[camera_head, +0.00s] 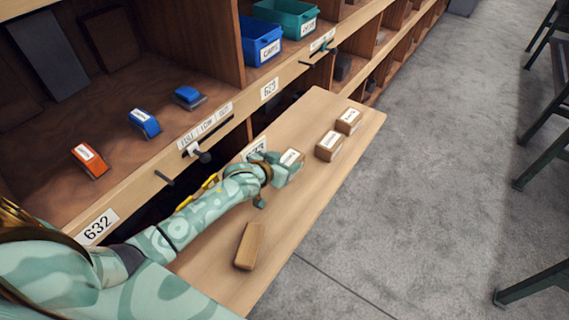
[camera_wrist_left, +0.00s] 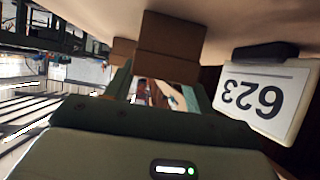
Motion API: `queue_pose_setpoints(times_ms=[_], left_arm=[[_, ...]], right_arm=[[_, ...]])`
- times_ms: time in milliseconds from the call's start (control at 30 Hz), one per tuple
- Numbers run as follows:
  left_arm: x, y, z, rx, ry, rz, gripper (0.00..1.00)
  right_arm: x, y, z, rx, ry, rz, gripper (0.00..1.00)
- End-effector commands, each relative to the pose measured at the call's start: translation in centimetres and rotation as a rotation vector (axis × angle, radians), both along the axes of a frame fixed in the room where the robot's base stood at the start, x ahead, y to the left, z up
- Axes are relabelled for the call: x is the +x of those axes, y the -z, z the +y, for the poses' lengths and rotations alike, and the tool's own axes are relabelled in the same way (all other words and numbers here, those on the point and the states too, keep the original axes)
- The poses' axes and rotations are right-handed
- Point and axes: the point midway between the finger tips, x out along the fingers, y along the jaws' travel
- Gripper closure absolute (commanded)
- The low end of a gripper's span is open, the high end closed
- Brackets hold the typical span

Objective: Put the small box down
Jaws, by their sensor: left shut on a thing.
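My left gripper (camera_head: 281,170) is over the wooden ledge and shut on a small brown box (camera_head: 291,158) with a white label on top. My fingers hide part of the box, and I cannot tell whether its underside touches the ledge. In the left wrist view my gripper (camera_wrist_left: 160,92) has a finger on each side, with brown box faces (camera_wrist_left: 170,66) beyond. Two similar labelled boxes stand on the ledge to the right: a nearer one (camera_head: 329,146) and a farther one (camera_head: 348,121). My right gripper is not in view.
The pale wooden ledge (camera_head: 315,185) juts out below the shelf, with bare wood along its outer side. A plain brown block (camera_head: 249,246) lies nearer me. The shelf holds an orange item (camera_head: 89,160), blue items (camera_head: 145,123) and blue (camera_head: 261,41) and green (camera_head: 287,17) bins.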

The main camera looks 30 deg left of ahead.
Motion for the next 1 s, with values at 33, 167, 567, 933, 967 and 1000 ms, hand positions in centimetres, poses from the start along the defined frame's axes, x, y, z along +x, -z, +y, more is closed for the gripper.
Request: queue_pose_setpoints(times_ms=[33,167,567,933,967,1000], left_arm=[[0.0,-0.3,0.0,0.0,0.0,-0.003,0.77],[0.0,-0.2,0.0,0.0,0.0,-0.002,0.77],[0.0,0.2,0.0,0.0,0.0,0.001,0.24],[-3.8,-2.6,0.5,0.001,0.0,0.001,0.24],[-4.4,-2.9,0.5,0.001,0.0,0.001,0.24],[-5.3,-3.4,0.6,0.0,0.001,0.001,0.24]], right_arm=[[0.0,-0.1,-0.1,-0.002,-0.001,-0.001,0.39],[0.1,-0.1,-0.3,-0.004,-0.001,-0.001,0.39],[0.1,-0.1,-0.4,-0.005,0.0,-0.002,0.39],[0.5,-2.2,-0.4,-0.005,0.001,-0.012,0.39],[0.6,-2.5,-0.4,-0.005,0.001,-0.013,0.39],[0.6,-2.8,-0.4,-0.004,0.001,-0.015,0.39]])
